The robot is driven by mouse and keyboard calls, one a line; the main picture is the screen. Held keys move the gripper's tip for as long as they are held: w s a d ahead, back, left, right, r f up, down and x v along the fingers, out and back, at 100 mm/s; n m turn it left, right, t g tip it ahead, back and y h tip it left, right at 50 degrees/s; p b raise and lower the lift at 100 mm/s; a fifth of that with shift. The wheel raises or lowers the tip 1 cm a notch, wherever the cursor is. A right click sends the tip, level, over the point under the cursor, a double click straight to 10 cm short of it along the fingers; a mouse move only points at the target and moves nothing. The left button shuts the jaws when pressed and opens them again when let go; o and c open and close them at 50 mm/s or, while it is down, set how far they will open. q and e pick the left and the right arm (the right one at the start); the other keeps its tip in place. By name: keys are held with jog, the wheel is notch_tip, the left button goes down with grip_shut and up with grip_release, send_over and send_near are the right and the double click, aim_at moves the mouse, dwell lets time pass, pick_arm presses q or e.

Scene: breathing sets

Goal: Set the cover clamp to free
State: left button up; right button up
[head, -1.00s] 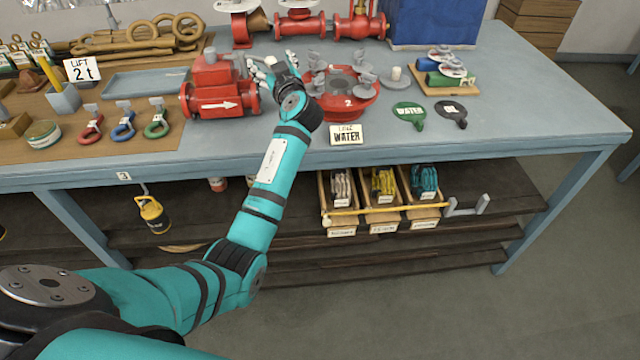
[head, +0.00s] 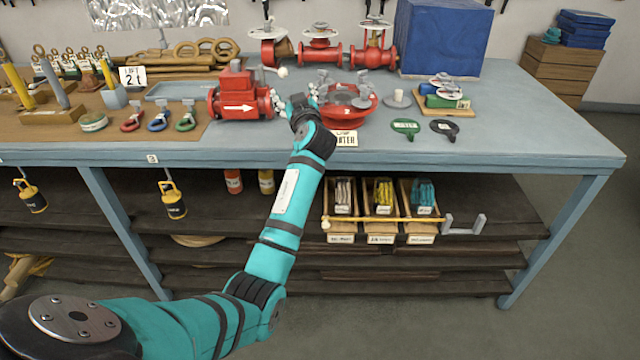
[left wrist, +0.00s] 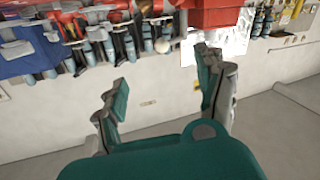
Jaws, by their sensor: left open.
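A red round flanged cover (head: 345,117) with several grey clamps (head: 363,102) around its rim stands on the bench. My left gripper (head: 298,102) is at the cover's left side, beside a red valve body (head: 240,106) with a white arrow. It is open and empty, and the left wrist view shows its fingers (left wrist: 160,90) wide apart. A short lever with a white ball end (head: 282,72) is behind the gripper; a white ball (left wrist: 162,45) also shows beyond the fingers in the left wrist view. My wrist hides the cover's left edge. I cannot tell which clamp position is set.
A "WATER" label (head: 342,140) stands before the cover. A blue box (head: 443,38) and red valves (head: 320,52) stand behind. The bench's right end is clear.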

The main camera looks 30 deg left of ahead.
pick_arm(q)
jog(key=d+f+m+h, duration=0.2)
jog(key=f, duration=0.8)
jog(key=d+f+m+h, duration=0.2)
jog(key=d+f+m, duration=0.1)
jog(key=f, duration=0.8)
jog(key=shift+f+g+h+b, duration=0.25)
jog(key=shift+g+h+b, duration=0.05)
pick_arm(e)
jog(key=shift+w+d+f, duration=0.15)
jog(key=shift+w+f, duration=0.1)
jog(key=shift+f, duration=0.1)
pick_arm(q)
jog(key=shift+s+d, duration=0.1)
